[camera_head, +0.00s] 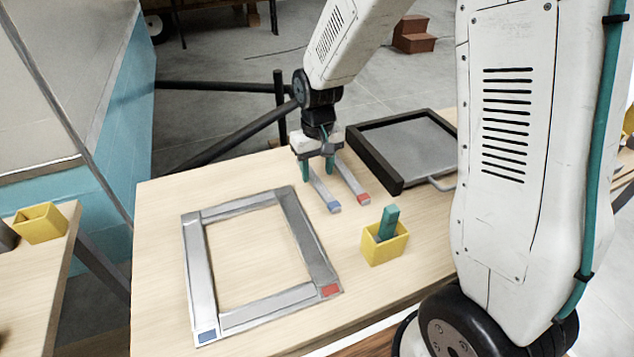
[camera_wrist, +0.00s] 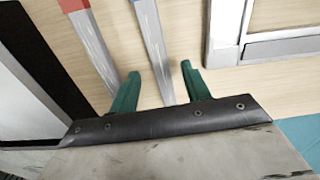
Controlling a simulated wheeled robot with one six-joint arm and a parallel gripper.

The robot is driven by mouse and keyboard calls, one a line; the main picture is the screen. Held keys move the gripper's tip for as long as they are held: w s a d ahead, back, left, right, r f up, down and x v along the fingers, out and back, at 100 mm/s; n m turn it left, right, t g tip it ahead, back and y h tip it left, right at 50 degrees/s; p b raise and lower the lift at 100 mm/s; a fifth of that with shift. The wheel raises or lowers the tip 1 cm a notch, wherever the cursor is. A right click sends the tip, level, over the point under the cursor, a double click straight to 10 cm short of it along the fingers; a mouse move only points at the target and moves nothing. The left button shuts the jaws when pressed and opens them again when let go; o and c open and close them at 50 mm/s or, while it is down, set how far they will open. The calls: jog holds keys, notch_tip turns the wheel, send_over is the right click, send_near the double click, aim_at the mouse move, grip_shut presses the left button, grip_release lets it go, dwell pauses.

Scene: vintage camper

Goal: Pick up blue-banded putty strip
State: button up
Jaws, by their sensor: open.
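The blue-banded putty strip (camera_head: 325,191) is a thin grey strip lying on the pale wooden table, with its blue end toward the head camera. It also shows in the wrist view (camera_wrist: 157,52). My gripper (camera_head: 318,177) is open over the strip's far part. In the wrist view the green fingers of my gripper (camera_wrist: 160,70) stand on either side of the strip, with gaps on both sides. I cannot tell their exact height above the table.
A red-banded strip (camera_head: 353,180) lies beside it, close to one finger. A grey window frame (camera_head: 299,226) with blue and red marks lies to the left. A yellow cup (camera_head: 384,249) with a teal block stands in front. A black-rimmed tray (camera_head: 385,170) lies behind right.

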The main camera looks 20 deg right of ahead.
aim_at(317, 181)
jog(key=shift+f, duration=1.35)
grip_shut()
jog(key=shift+r, duration=0.1)
notch_tip(317, 181, up, 10)
